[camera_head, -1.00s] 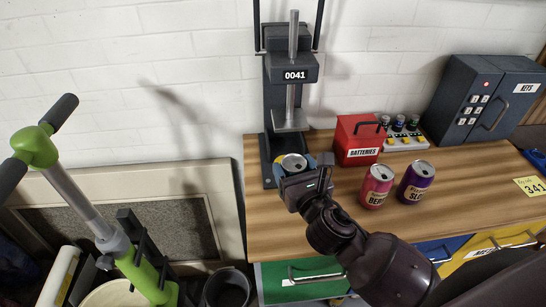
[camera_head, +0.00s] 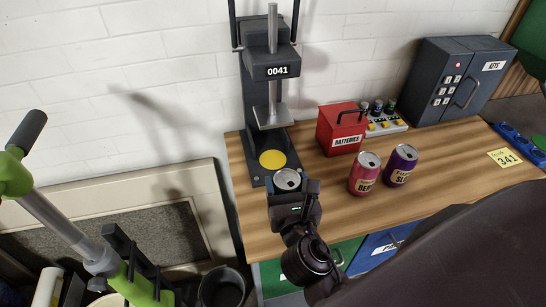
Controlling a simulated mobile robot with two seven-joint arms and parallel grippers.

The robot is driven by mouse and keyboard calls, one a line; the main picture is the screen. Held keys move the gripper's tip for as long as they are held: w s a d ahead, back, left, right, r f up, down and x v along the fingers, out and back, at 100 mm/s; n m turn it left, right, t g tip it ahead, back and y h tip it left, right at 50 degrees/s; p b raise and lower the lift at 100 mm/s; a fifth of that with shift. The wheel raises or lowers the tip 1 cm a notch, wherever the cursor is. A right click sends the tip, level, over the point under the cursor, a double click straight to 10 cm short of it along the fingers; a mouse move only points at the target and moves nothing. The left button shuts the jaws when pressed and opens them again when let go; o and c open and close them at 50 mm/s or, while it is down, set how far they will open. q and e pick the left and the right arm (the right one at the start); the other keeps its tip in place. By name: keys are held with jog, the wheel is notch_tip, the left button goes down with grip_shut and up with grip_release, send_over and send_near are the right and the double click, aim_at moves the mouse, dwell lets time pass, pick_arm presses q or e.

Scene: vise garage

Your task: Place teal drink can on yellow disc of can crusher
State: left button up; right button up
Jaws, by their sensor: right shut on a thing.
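The can crusher (camera_head: 251,92) stands at the back left of the workbench, marked 0041, with its press plate raised. Its yellow disc (camera_head: 272,160) lies bare on the base. My right gripper (camera_head: 290,190) is shut on a can (camera_head: 287,179) just in front of the disc, towards me. Only the can's silver top and a little of its side show; the gripper hides the rest. The can looks upright and apart from the disc. My left gripper is not in view.
A red can (camera_head: 364,174) and a purple can (camera_head: 400,165) stand on the workbench (camera_head: 335,205) to the right. Behind them are a red batteries box (camera_head: 341,128) and a key cabinet (camera_head: 457,80). A green-handled thing (camera_head: 60,215) stands at the left.

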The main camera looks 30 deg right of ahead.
jog(key=x, duration=0.6)
jog(key=f+x, duration=0.1)
jog(key=x, duration=1.1)
jog(key=shift+f+p, duration=0.3)
jog(key=shift+p, duration=0.1)
jog(key=shift+f, duration=0.1)
jog(key=o, duration=1.1)
